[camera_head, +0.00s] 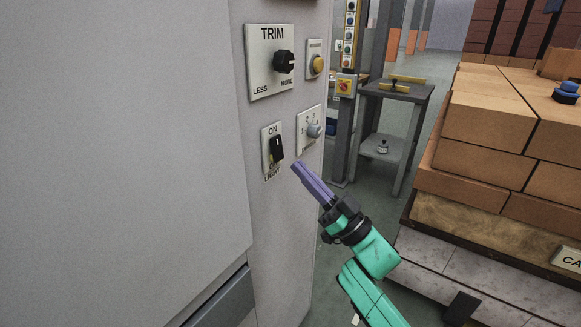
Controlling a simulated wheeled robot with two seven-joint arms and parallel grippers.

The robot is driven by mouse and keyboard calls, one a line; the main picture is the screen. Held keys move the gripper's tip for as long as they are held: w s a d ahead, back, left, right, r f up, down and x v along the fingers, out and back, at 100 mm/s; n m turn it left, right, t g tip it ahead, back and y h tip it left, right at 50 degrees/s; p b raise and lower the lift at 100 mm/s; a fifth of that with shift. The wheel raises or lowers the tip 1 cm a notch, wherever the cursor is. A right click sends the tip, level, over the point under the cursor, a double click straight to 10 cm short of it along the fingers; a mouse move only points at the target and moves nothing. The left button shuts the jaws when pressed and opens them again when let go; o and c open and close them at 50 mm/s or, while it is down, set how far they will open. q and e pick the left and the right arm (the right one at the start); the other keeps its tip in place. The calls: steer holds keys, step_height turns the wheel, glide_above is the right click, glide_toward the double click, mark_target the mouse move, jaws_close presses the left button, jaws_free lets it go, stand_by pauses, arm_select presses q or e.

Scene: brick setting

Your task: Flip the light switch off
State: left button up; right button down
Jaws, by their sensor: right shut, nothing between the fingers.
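The light switch (277,149) is a black rocker on a pale plate, marked ON above and LIGHT below, on the side face of a grey cabinet. My right gripper (297,166) has purple fingers pressed together and empty. In the picture its tips are just right of and slightly below the switch plate. I cannot tell whether they touch the panel, but they appear apart from the rocker. My left gripper is not in view.
Above the switch is a TRIM plate with a black knob (284,62). A yellow button (318,64) and a grey knob (314,130) sit close to the right. Stacked brown blocks (487,122) stand at the right, and a grey metal table (398,92) stands behind.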

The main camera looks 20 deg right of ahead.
mark_target(277, 158)
steer(key=w+a, duration=0.1)
steer(key=w+a+f, duration=0.1)
steer(key=shift+w+a, duration=0.1)
steer(key=shift+w, duration=0.25)
